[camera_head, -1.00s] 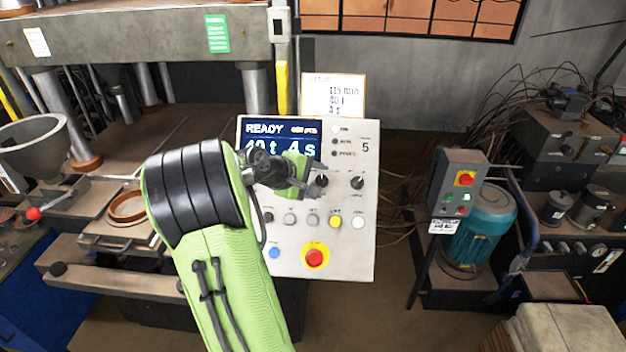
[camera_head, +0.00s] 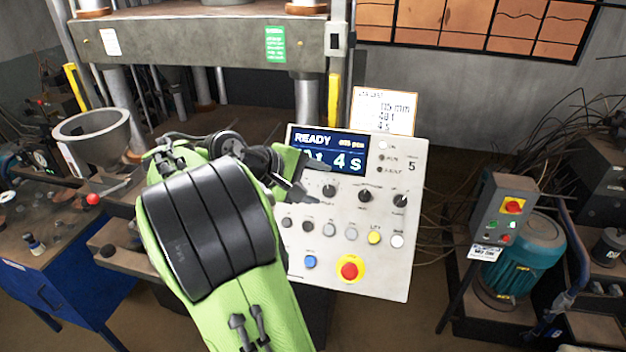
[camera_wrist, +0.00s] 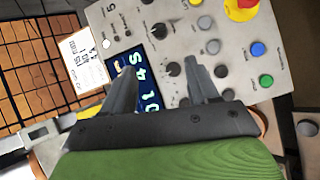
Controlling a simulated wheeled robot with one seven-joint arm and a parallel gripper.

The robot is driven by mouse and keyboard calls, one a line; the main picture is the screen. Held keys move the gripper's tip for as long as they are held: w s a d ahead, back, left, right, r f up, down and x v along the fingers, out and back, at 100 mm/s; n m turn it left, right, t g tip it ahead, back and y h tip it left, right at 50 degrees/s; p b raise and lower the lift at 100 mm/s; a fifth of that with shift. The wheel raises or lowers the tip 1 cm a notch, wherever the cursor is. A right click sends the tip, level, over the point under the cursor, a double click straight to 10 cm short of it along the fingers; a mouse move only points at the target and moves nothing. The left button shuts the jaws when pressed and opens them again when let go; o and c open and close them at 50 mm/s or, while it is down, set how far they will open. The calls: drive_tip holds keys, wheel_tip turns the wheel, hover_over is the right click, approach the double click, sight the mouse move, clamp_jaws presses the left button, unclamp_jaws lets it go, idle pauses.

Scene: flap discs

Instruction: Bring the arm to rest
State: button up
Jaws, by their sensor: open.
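My gripper (camera_wrist: 160,88) shows in the wrist view with its two dark fingers spread apart and nothing between them. Behind the fingers is the control panel (camera_wrist: 215,75) with its lit screen, knobs and buttons. In the head view my green and black arm reaches up from the bottom, and my gripper (camera_head: 300,190) is in front of the left part of the panel (camera_head: 385,275). The screen (camera_head: 330,140) reads READY and 4 s; part of its lower line is hidden by my arm. I cannot tell whether the fingers touch the panel.
A press (camera_head: 190,42) stands behind at left, with a grey bowl (camera_head: 95,137) beside it. A blue cabinet (camera_head: 65,285) is at lower left. A teal motor (camera_head: 525,260) and a small switch box (camera_head: 503,215) stand at right. A red stop button (camera_head: 349,270) is low on the panel.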

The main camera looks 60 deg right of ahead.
idle(0.4)
drive_tip(key=w+a+f+t+y+b, duration=0.2)
drive_tip(key=w+a+f+t+b, duration=0.1)
drive_tip(key=w+a+f+t, duration=0.4)
drive_tip(key=s+a+f+n+t+y+b, duration=0.1)
drive_tip(key=s+a+f+y, duration=0.1)
drive_tip(key=a, duration=0.7)
drive_tip(key=s+a+f+n+t+y+b, duration=0.1)
drive_tip(key=s+a+f+y+b, duration=0.1)
drive_tip(key=a, duration=0.7)
drive_tip(key=s+a+f+n+t+y+b, duration=0.1)
drive_tip(key=s+a+f+y, duration=0.1)
drive_tip(key=a, duration=0.7)
drive_tip(key=shift+s+t+y, duration=0.4)
drive_tip(key=shift+s+y, duration=0.2)
drive_tip(key=shift+y, duration=0.1)
drive_tip(key=shift+a, duration=0.1)
